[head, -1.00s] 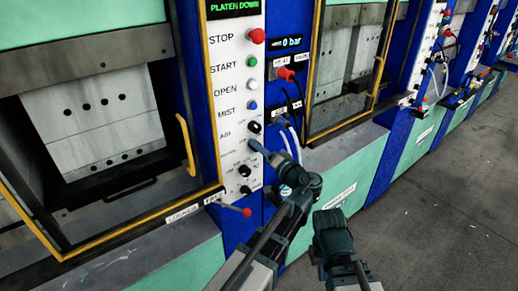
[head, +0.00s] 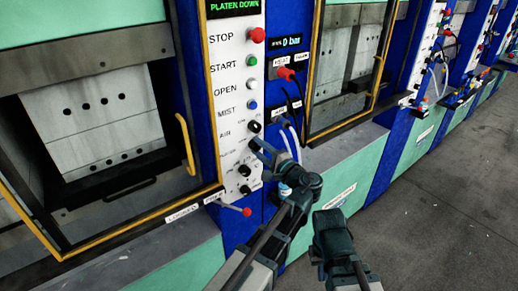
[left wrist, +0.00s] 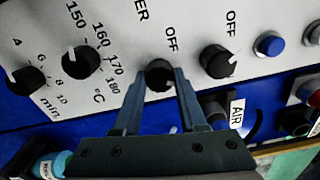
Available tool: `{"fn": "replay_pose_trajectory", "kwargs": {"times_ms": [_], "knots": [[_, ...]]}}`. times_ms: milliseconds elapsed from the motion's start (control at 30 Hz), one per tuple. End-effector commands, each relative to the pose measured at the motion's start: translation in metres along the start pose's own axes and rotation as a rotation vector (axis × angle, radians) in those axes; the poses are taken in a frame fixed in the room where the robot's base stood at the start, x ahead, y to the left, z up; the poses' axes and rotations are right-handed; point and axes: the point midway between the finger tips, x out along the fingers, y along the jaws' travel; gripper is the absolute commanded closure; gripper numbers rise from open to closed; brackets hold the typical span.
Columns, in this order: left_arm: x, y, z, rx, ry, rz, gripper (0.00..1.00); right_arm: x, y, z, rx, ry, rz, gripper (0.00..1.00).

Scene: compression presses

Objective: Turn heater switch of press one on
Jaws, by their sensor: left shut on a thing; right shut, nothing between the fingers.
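The heater switch (left wrist: 160,75) is a round black knob on the white panel of the near press; in the left wrist view "ER" and "OFF" are printed beside it. My left gripper (left wrist: 161,84) is shut on this knob, with one finger on each side. The knob's exact pointer direction is unclear. My right gripper (head: 331,234) is low in front of the green base, touching nothing, and looks shut.
In the left wrist view, another OFF knob (left wrist: 216,60) and a blue button (left wrist: 269,44) are to the right. A temperature dial (left wrist: 82,60) and a minutes dial (left wrist: 24,79) are to the left. Hoses (head: 289,140) hang beside the panel. The floor (head: 440,220) at right is clear.

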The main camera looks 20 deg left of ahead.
Motion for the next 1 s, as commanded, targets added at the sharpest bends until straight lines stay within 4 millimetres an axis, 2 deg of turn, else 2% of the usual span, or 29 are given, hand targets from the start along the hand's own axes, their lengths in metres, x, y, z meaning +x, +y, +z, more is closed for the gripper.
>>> {"fn": "replay_pose_trajectory", "kwargs": {"times_ms": [300,800,833,967,1000], "knots": [[-0.0007,0.0013,-0.0004,0.089,0.002,0.003,1.0,0.0006,0.0,0.0,0.0,0.0,0.0,1.0],[-0.0009,0.0016,-0.0003,0.102,0.002,0.004,1.0,0.0006,-0.0001,0.0,0.0,0.0,0.0,1.0],[-0.0009,0.0016,-0.0003,0.102,0.002,0.004,0.54,0.0007,-0.0001,0.0,0.0,0.0,0.0,1.0],[-0.0006,0.0013,-0.0002,0.102,0.002,0.003,0.3,0.0006,-0.0001,0.0,0.0,0.0,0.0,1.0],[-0.0006,0.0012,-0.0002,0.102,0.001,0.003,0.29,0.0006,-0.0001,0.0,0.0,0.0,0.0,1.0]]}}
